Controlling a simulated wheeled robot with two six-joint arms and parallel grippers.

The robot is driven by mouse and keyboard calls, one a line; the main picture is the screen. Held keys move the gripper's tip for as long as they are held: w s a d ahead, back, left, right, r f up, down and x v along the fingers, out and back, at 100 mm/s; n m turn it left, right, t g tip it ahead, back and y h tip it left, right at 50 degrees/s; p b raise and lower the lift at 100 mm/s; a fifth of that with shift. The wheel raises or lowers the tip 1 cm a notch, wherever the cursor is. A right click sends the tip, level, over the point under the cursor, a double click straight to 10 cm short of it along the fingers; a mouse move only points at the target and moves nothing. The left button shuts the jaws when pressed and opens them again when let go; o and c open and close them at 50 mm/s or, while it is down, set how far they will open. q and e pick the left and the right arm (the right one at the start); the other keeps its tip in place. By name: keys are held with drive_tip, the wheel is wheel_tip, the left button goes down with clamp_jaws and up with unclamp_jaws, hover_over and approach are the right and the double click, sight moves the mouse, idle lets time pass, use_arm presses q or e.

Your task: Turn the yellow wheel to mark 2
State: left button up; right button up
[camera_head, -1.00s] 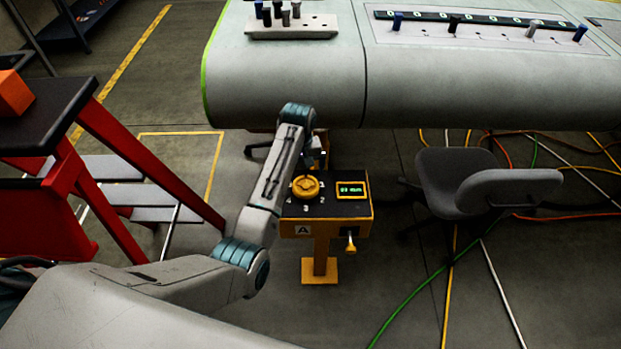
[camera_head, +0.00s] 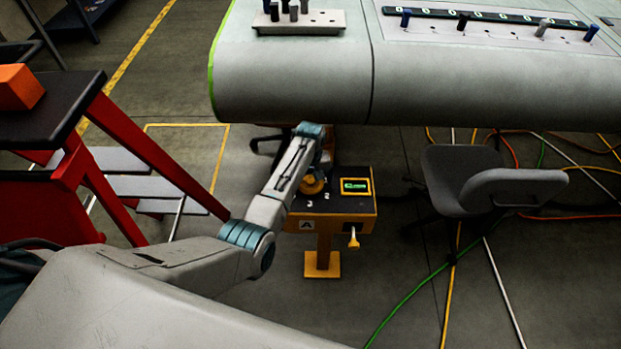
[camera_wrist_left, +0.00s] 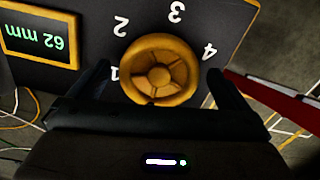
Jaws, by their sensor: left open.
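The yellow wheel (camera_wrist_left: 160,72) sits on the dark top of a yellow-edged control box (camera_head: 340,203). White numbers 1, 2, 3 and 4 stand around it. In the head view the wheel (camera_head: 312,185) is partly hidden behind my left arm. My left gripper (camera_wrist_left: 162,82) is open above the wheel, one finger on either side of it in the wrist view. I cannot tell whether the fingers touch it. Its pointer position is not clear. A green display (camera_wrist_left: 38,33) on the box seems to read 62 mm. My right gripper is not in view.
A large grey wing panel (camera_head: 290,85) lies behind the box. A red-framed stand (camera_head: 150,150) with a dark top and an orange block (camera_head: 18,88) is at the left. A grey chair (camera_head: 455,180) and loose cables on the floor are at the right.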

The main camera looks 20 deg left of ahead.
use_arm(q)
drive_tip(key=c, duration=1)
